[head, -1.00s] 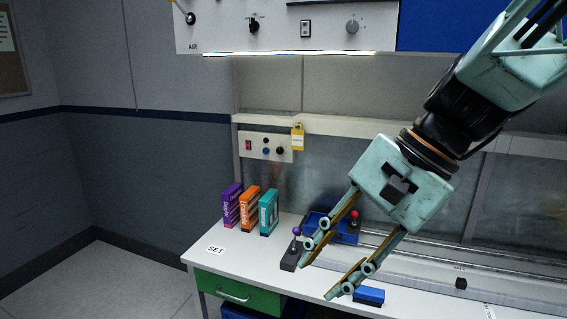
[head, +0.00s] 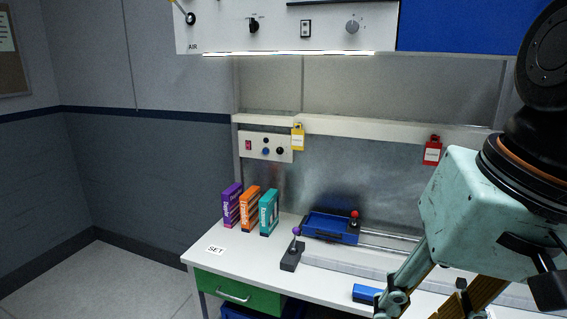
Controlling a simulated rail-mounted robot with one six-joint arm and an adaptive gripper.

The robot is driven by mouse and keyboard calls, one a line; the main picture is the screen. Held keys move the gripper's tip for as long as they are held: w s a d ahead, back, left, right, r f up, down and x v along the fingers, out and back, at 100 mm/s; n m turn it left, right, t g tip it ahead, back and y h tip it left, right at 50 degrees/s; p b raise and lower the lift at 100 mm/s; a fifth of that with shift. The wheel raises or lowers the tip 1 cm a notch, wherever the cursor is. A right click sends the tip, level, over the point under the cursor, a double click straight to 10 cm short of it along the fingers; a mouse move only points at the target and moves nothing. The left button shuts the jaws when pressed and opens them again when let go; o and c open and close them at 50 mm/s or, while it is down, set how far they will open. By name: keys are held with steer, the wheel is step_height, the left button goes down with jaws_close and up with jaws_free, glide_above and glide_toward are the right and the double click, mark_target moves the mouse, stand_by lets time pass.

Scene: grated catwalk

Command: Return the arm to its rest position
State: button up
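My gripper (head: 432,303) is at the lower right of the head view, at the end of my teal arm. Its fingers point down over the right part of the workbench. The visible parts of the fingers stand apart with nothing seen between them. The fingertips are cut off by the bottom edge. The rest of the arm runs out of the picture at the right.
The white workbench (head: 260,251) holds purple (head: 232,205), orange (head: 250,208) and teal (head: 268,212) boxes, a purple-knobbed lever (head: 291,255), a blue tray (head: 331,239) and a blue block (head: 366,293). A yellow tag (head: 297,137) and red tag (head: 432,151) hang behind.

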steer(key=shift+s+d+r+n+t+h, duration=0.2)
steer(key=shift+s+d+n+t+h, duration=0.3)
steer(key=shift+s+d, duration=0.55)
steer(key=shift+s+d+r+n+t+h, duration=0.15)
steer(key=shift+s+d+n+h, duration=0.15)
steer(key=shift+s+d+n, duration=0.7)
steer(key=shift+w+d+m, duration=0.15)
steer(key=shift+w+m, duration=0.1)
steer(key=shift+m, duration=0.05)
steer(key=shift+f+b, duration=1.35)
steer(key=shift+f, duration=0.05)
step_height(320, 180, down, 9)
steer(key=b, duration=0.9)
steer(key=shift+d+r, duration=0.1)
